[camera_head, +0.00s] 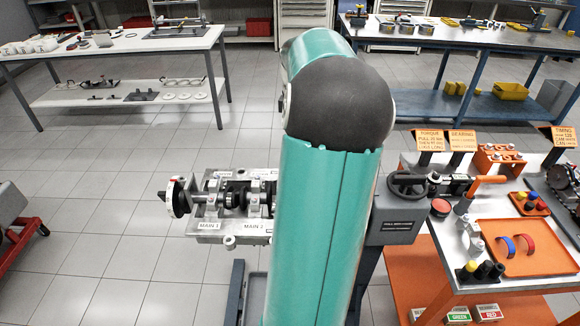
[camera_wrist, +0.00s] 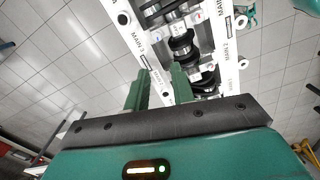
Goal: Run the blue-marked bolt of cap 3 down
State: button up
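The engine block (camera_head: 215,238) sits left of centre in the head view, with the crankshaft (camera_head: 232,198) lying along it. Labels MAIN 1 (camera_head: 209,226) and MAIN 2 (camera_head: 254,227) show; the part farther right is hidden behind my arm. I see nothing held. I cannot make out a blue mark or the cap 3 bolt.
A grey box with a handwheel (camera_head: 405,190) stands right of my arm. A white table (camera_head: 110,45) is at back left.

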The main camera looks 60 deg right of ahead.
jog(key=f, duration=1.4)
jog(key=shift+s+d, duration=0.25)
jog(key=shift+d, duration=0.05)
grip_shut()
